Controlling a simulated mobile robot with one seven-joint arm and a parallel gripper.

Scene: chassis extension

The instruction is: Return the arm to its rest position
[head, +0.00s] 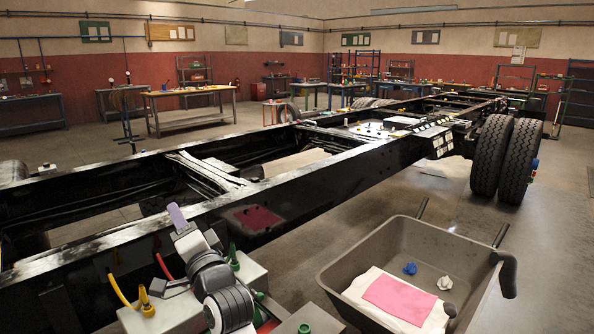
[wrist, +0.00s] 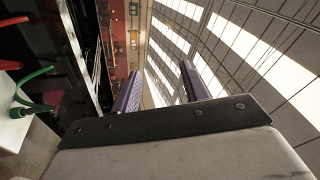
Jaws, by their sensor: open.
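My arm (head: 218,290) rises at the bottom of the head view, left of centre. My gripper (head: 178,216) is at its upper end, in front of the black chassis rail (head: 300,195), with a purple finger pointing up. In the wrist view, the two purple fingers of my gripper (wrist: 160,70) stand apart with nothing between them. The gripper is open and empty. From these views I cannot tell whether the gripper touches the rail.
A grey wheelbarrow (head: 440,245) holding a pink cloth (head: 400,298), a white cloth and crumpled pieces stands right of my arm. Grey boxes (head: 165,312) with red, yellow and green hoses sit beside the arm. Twin wheels (head: 505,158) stand at the right. Floor beyond the wheelbarrow looks clear.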

